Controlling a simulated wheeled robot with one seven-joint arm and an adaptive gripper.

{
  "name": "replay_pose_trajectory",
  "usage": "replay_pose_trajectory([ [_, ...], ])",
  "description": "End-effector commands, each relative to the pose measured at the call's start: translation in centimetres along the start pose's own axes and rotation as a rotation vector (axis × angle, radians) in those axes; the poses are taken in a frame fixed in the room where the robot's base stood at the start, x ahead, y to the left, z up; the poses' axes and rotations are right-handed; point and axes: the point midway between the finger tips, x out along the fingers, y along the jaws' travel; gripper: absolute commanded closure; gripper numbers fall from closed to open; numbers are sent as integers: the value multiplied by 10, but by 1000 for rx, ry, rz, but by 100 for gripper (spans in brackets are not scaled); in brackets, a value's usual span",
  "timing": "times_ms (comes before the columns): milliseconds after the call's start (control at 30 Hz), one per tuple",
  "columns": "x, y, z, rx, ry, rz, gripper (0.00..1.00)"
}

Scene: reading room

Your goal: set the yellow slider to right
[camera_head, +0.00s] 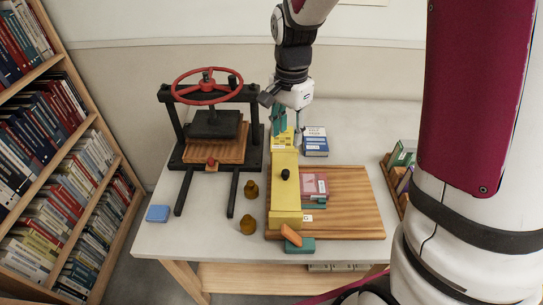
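The yellow slider (285,203) is a long yellow bar with a black knob (286,174) on top. It lies lengthwise along the left side of a brown wooden board (350,205), with bare board to its right. My gripper (287,122) points down beyond the bar's far end, apart from the knob. A teal piece shows at the gripper's fingers; I cannot tell whether it is part of them or a separate thing. The finger gap is too small to make out. A flat yellow item (283,140) lies just below the gripper.
A pink book (313,186) lies on the board against the bar's right side. A blue-white book (315,141) is behind. Orange (291,235) and teal (301,246) pieces sit at the near end. A red-wheeled press (208,88) and brass weights (249,225) stand left.

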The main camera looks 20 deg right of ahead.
Motion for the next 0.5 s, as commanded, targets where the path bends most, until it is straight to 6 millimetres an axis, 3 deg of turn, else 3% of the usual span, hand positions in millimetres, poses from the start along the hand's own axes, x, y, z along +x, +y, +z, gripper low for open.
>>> replay_pose_trajectory([
  [167,16,1,0,3,-2,5,60],
  [500,80,2,1,1,-3,6,60],
])
